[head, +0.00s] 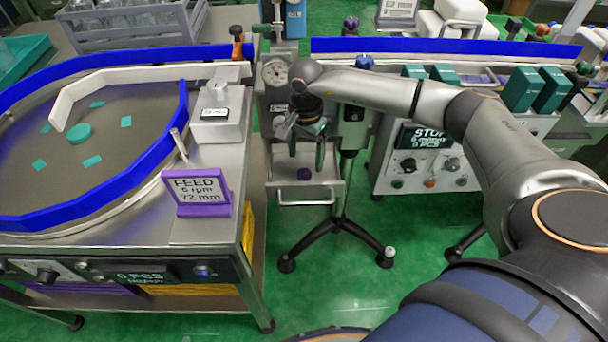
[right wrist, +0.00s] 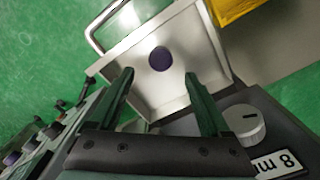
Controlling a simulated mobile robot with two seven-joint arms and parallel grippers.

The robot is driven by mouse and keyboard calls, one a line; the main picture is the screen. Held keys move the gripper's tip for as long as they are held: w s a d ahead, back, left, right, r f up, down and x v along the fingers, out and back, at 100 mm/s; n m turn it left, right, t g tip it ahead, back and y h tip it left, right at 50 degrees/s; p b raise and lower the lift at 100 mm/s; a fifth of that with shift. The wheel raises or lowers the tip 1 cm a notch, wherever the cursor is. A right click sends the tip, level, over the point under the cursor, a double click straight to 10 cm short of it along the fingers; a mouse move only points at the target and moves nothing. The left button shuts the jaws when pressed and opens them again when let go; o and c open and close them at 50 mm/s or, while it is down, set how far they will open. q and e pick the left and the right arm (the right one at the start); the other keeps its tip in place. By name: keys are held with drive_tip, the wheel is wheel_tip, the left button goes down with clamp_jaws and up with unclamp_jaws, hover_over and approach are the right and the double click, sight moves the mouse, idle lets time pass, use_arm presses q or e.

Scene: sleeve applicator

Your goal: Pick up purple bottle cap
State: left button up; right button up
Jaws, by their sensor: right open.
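The purple bottle cap (head: 304,174) lies in a shallow metal tray (head: 326,193) in the middle of the head view. In the right wrist view the round dark purple cap (right wrist: 160,58) rests on the tray floor (right wrist: 187,40), clear of the walls. My right gripper (head: 306,157) is over the tray with its fingers pointing down. In the right wrist view its two fingers (right wrist: 158,75) are apart with nothing between them, and the cap shows just beyond the tips. The remaining height above the cap is hard to tell. My left gripper is not in view.
A grey machine with a dial (head: 275,72) stands behind the tray; a dark knob panel (right wrist: 242,122) is close to my right finger. The feed table with a purple sign (head: 202,192) is at left. A conveyor control box (head: 428,137) is at right. Green floor lies in front.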

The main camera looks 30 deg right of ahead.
sight(305, 173)
wheel_tip(305, 173, down, 5)
drive_tip(key=shift+a, duration=0.1)
clamp_jaws()
idle(0.8)
